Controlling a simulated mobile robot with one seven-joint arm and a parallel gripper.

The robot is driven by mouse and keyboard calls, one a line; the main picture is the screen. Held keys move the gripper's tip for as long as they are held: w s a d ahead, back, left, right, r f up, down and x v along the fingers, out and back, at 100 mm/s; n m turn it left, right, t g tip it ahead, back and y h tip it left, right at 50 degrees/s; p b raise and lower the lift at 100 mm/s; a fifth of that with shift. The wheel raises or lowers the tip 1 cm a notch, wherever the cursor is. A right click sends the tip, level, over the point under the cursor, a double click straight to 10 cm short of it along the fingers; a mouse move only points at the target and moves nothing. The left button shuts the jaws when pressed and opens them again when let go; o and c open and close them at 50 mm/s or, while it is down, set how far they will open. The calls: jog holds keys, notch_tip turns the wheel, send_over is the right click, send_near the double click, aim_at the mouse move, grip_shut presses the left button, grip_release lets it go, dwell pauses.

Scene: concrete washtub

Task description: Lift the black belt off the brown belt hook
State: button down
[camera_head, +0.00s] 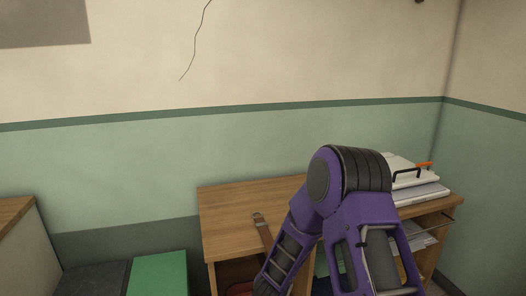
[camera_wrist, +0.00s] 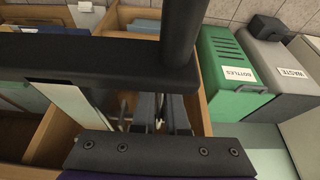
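I cannot pick out the black belt for certain in either view. A brown strap with a metal buckle end (camera_head: 262,229) lies over the front part of the wooden desk in the head view; I see no clear hook there. My purple arm stands in front of the desk and hides part of it. My gripper's fingertips are hidden in the head view. In the wrist view, dark parts of my gripper (camera_wrist: 155,108) fill the middle above wooden compartments; whether its fingers are apart or hold anything is unclear.
The wooden desk (camera_head: 233,206) stands against the wall. White papers or binders (camera_head: 425,192) with black and orange handles lie at its right.

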jog(key=shift+r+p, duration=0.5)
jog(key=shift+r, duration=0.05)
dwell(0.4)
jog(key=shift+a, duration=0.15)
jog(key=shift+s+a+r+p, duration=0.1)
jog(key=shift+s+a+p, duration=0.2)
jog(key=shift+a, duration=0.35)
jog(key=shift+s+a+r+p, duration=0.15)
jog(key=shift+a+p, duration=0.25)
jog(key=shift+a, duration=0.2)
jog(key=shift+s+a+r+p, duration=0.15)
jog(key=shift+a+p, duration=0.2)
jog(key=shift+a, duration=0.3)
jog(key=shift+a, duration=0.1)
jog(key=s+a+p, duration=0.2)
jog(key=a+p, duration=0.1)
jog(key=a, duration=0.3)
jog(key=shift+a, duration=0.25)
